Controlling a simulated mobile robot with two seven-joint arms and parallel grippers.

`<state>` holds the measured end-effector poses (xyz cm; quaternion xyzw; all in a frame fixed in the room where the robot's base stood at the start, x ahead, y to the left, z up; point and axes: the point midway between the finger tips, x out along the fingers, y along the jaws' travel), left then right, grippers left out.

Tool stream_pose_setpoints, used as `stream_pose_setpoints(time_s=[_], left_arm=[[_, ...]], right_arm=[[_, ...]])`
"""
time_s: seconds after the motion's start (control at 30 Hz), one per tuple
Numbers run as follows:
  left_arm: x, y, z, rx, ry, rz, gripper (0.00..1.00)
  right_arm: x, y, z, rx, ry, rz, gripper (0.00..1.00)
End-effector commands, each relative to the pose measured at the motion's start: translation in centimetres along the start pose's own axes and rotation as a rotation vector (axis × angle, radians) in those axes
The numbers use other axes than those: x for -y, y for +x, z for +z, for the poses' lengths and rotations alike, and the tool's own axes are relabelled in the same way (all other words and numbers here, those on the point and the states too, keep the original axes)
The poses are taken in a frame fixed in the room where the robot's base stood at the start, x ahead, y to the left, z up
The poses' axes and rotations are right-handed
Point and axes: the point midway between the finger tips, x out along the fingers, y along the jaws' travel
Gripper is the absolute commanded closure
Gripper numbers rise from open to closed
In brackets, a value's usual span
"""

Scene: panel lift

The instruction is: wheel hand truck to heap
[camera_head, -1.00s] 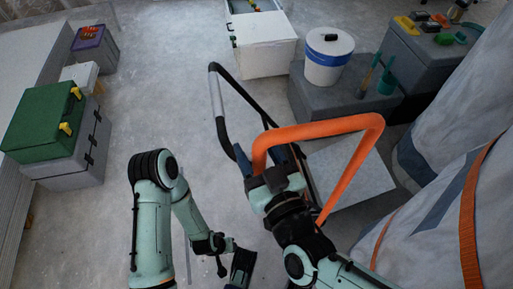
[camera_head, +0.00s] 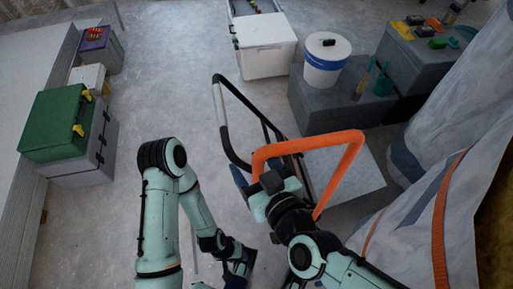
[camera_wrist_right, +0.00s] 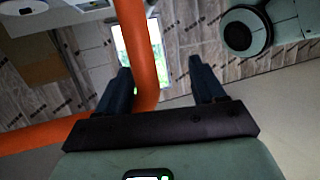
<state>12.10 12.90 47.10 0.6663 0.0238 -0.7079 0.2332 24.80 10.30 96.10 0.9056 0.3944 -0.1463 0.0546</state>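The hand truck has an orange tube handle (camera_head: 345,175), a black and grey frame (camera_head: 238,120) and a flat grey plate (camera_head: 350,170) on the floor. My right gripper (camera_head: 258,178) is at the left corner of the orange handle. In the right wrist view the orange tube (camera_wrist_right: 146,60) passes between the two dark fingers (camera_wrist_right: 162,88), close to the left one, with a clear gap to the right one. My left gripper (camera_head: 240,266) hangs low at the bottom, apart from the hand truck; its finger gap is unclear. No heap can be made out for certain.
A grey box with a green lid (camera_head: 58,125) stands at left, a white chest (camera_head: 267,60) at the back. A white bucket (camera_head: 325,62) stands on a dark grey block (camera_head: 325,108). Large pale draped shapes (camera_head: 425,210) crowd the right. Floor at centre left is clear.

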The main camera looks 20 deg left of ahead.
Motion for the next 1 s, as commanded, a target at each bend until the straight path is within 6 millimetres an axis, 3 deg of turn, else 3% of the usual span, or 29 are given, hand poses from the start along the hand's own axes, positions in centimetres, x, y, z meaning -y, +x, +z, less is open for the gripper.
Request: stream_pose_setpoints(time_s=[0.03,0.23,0.47,0.5,0.73,1.0], left_arm=[[-0.2,-0.8,0.5,0.011,0.002,0.001,0.53],[-0.4,-1.1,1.3,0.034,0.003,0.000,0.53],[-0.3,-1.1,1.3,0.035,0.003,0.000,0.53],[-0.3,-1.1,1.3,0.035,0.003,0.000,0.53],[-0.3,-1.0,1.2,0.034,0.002,0.000,0.53],[-0.3,-0.7,1.1,0.031,0.003,0.001,0.53]], right_arm=[[-2.8,-1.9,-16.5,-0.331,-0.012,0.077,0.46],[-2.7,-2.1,-17.2,-0.329,-0.012,0.076,0.46],[-2.7,-2.1,-17.2,-0.329,-0.012,0.076,0.46],[0.9,-0.8,-0.9,0.008,-0.035,-0.016,0.46],[0.9,-0.9,-0.8,0.009,-0.033,-0.016,0.46],[1.1,-2.6,-0.1,0.012,-0.030,-0.017,0.46]])
